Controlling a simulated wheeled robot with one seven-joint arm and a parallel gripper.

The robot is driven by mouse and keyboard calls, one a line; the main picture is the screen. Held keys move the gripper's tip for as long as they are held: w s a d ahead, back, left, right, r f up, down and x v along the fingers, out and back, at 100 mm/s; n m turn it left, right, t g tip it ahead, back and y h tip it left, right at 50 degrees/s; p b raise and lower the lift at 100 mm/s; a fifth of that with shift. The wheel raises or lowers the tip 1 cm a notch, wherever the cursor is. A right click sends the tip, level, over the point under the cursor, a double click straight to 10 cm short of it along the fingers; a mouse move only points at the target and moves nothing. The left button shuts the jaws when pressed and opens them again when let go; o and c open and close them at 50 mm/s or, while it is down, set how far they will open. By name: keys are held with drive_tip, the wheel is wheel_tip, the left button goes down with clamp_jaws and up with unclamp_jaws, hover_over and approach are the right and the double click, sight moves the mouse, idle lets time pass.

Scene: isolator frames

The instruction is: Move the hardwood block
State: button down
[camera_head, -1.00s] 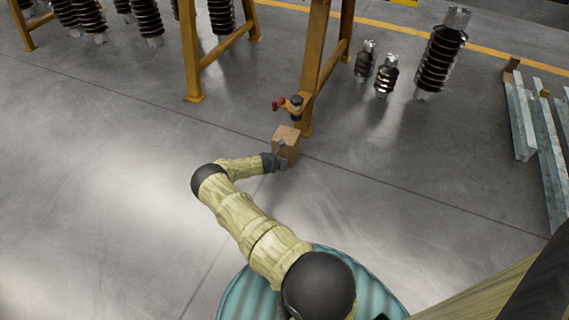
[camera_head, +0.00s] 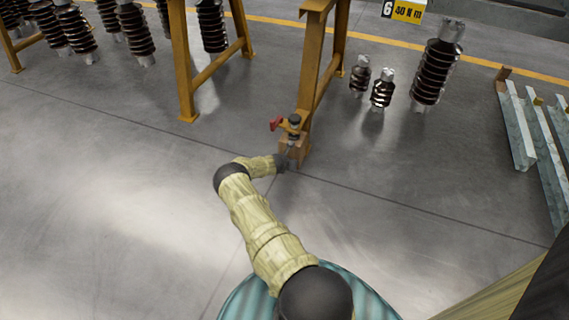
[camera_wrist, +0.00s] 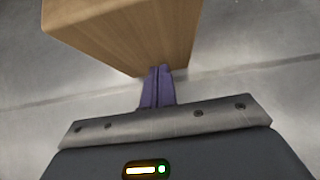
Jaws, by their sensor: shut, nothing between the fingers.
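The hardwood block (camera_head: 301,146) stands on the floor at the foot of a yellow frame leg, partly hidden behind my gripper and a red-handled clamp. In the wrist view the light brown block (camera_wrist: 125,30) fills the upper middle, just beyond my fingers. My gripper (camera_head: 287,157) is at the block's near side. In the wrist view its purple fingers (camera_wrist: 159,70) are together, with nothing between them, and their tips meet the block's lower edge in the picture. I cannot tell whether they touch it.
The yellow frame (camera_head: 313,75) rises right behind the block, with the red-handled clamp (camera_head: 288,124) on its leg. Several ribbed insulators (camera_head: 437,70) stand right and back left. Metal beams (camera_head: 535,130) lie at the far right.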

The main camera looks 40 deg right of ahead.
drive_tip(key=shift+s+d, duration=0.1)
drive_tip(key=shift+s, duration=0.25)
drive_tip(key=shift+s+a+r+p, duration=0.1)
drive_tip(key=shift+s+a+p, duration=0.15)
drive_tip(key=shift+a+p, duration=0.35)
drive_tip(key=a+p, duration=0.1)
drive_tip(key=s+a+p, duration=0.1)
drive_tip(key=a+p, duration=0.1)
drive_tip(key=shift+s+r, duration=0.2)
drive_tip(key=shift+r, duration=0.2)
drive_tip(key=p+v, duration=0.5)
drive_tip(key=v, duration=0.3)
drive_tip(key=shift+s+a+r, duration=0.15)
drive_tip(key=shift+s+a, duration=0.1)
drive_tip(key=shift+a, duration=0.05)
